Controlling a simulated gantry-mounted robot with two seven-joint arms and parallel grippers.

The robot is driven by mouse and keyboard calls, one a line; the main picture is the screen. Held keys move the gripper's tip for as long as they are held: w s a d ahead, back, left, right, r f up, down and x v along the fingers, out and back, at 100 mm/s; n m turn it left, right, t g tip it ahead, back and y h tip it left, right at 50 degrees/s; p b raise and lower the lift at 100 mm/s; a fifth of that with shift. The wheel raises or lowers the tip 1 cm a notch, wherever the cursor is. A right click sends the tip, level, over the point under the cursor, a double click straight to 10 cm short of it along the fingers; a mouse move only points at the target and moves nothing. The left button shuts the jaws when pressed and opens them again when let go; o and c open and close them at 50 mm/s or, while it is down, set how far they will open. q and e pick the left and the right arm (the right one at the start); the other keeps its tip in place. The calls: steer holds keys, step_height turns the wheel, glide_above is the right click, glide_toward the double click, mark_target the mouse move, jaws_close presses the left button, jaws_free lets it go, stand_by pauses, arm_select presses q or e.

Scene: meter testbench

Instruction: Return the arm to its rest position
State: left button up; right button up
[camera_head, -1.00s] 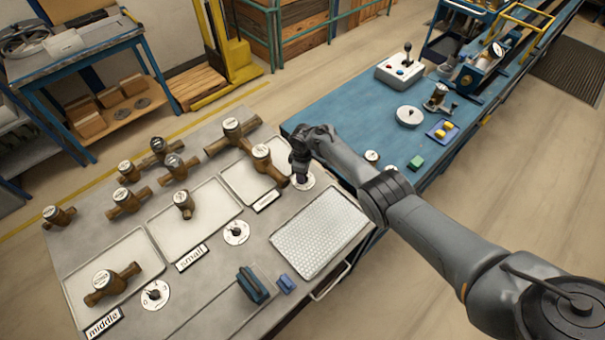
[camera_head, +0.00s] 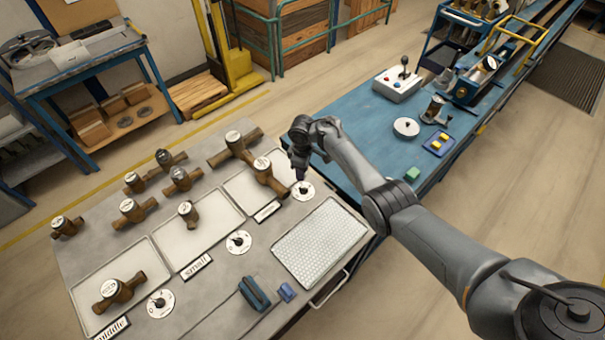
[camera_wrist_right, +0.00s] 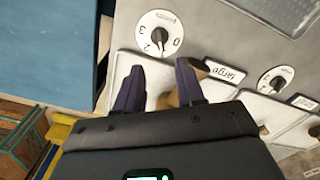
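My right arm (camera_head: 362,180) reaches in from the lower right. My right gripper (camera_head: 299,172) points down just above the white dial (camera_head: 303,191) by the large tray. In the right wrist view its two dark purple fingers (camera_wrist_right: 158,84) stand apart with nothing held between them. That view also shows the dial (camera_wrist_right: 159,34), with a black knob and numbers, beyond the fingertips and apart from them. The tray's label (camera_wrist_right: 224,73) lies beside the right finger. My left gripper is not in view.
Brass meters (camera_head: 128,209) stand on the grey bench (camera_head: 225,290) and in trays. Two more dials (camera_head: 239,242) sit along the trays. A white textured mat (camera_head: 320,243) lies right of them. The blue bench (camera_head: 365,120) holds a joystick box (camera_head: 398,83) and a round white part (camera_head: 406,127).

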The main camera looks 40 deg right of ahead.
steer(key=shift+r, duration=0.55)
steer(key=s+a+m+t+h+p, duration=0.1)
steer(key=s+a+p, duration=0.25)
steer(key=s, duration=0.45)
steer(key=s+a+m+t+h+p, duration=0.1)
steer(key=s+a+p, duration=0.1)
steer(key=s+a, duration=0.35)
steer(key=s+a+r+m+y+p, duration=0.1)
steer(key=s+a+r+p, duration=0.1)
steer(key=s+r, duration=0.5)
steer(key=s+a+r+m+t+y+p, duration=0.1)
steer(key=s+a+r, duration=0.4)
steer(key=s, duration=0.8)
step_height(320, 180, up, 2)
steer(key=shift+s+m+t+p, duration=0.3)
steer(key=shift+m+p, duration=0.1)
steer(key=shift+p, duration=0.15)
steer(key=shift+a, duration=0.1)
